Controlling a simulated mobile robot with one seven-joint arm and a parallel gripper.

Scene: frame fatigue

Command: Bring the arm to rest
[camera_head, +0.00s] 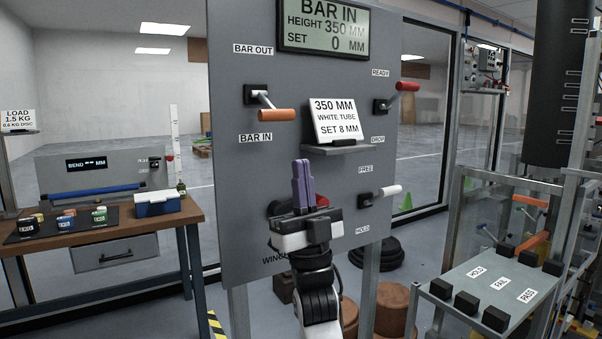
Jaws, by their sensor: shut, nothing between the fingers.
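My gripper (303,163) is in the middle of the picture, its purple fingers pointing up and pressed together, with nothing between them. My arm (318,285) rises from the bottom of the picture behind it. The gripper is in front of the grey control panel (230,190), below the small shelf with a card reading 350 MM, WHITE TUBE, SET 8 MM (335,121). It hides most of a dark round part with a red handle (322,201) on the panel. I cannot tell whether it touches the panel.
The panel has an orange lever (277,115), a red lever (407,87) and a white lever (391,190), and a display (325,28) reading BAR IN. A wooden bench (150,228) is on the left. A grey stand with black blocks (520,272) is on the right.

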